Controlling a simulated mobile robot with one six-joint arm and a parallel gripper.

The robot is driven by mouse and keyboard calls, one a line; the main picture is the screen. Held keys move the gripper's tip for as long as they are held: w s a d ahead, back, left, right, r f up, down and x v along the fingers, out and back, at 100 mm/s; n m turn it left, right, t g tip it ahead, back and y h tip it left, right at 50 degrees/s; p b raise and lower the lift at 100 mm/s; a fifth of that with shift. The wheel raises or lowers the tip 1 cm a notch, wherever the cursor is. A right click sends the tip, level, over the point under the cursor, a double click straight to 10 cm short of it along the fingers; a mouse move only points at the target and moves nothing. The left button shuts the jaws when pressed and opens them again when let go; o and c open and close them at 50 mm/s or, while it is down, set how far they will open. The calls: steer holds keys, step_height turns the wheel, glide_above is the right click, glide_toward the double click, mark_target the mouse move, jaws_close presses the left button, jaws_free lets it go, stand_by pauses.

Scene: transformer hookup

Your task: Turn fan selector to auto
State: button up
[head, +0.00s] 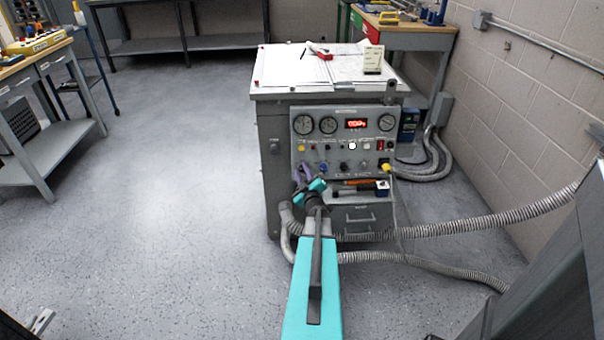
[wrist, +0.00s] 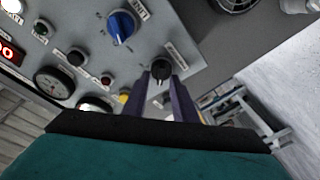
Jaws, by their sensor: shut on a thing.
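The grey control panel (head: 345,130) is on the front of a cabinet in the head view. In the wrist view, my gripper (wrist: 159,77) has its two purple fingers on either side of a small black selector knob (wrist: 159,68), shut on it. The knob has a pale pointer mark, and the label plate beside it is too small to read. In the head view, my gripper (head: 300,171) is at the panel's lower left, and the knob there is hidden behind it. A larger blue knob (wrist: 121,26) sits beside it in the wrist view.
Gauges (head: 328,125), a red digital display (head: 356,124) and several buttons fill the panel's upper part. A small shelf with tools (head: 352,190) is below. Grey hoses (head: 450,228) run to the right. The floor at left is clear.

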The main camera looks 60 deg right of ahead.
steer(key=shift+d+f+m, duration=0.1)
steer(key=shift+d+m, duration=0.05)
steer(key=shift+m, duration=0.15)
steer(key=m+h+b, duration=0.1)
steer(key=m+b, duration=0.2)
steer(key=m, duration=0.1)
steer(key=shift+s+d+m+g+b, duration=0.1)
steer(key=shift+m+g+b, duration=0.2)
steer(key=shift+g+b, duration=0.1)
steer(key=m+b, duration=0.1)
steer(key=m, duration=0.1)
steer(key=m+g+h+b, duration=0.1)
steer(key=m+b, duration=0.1)
steer(key=m, duration=0.1)
steer(key=shift+s+d+h, duration=0.1)
steer(key=shift+h, duration=0.2)
steer(key=shift+r, duration=0.2)
steer(key=o, duration=1)
steer(key=shift+o, duration=0.2)
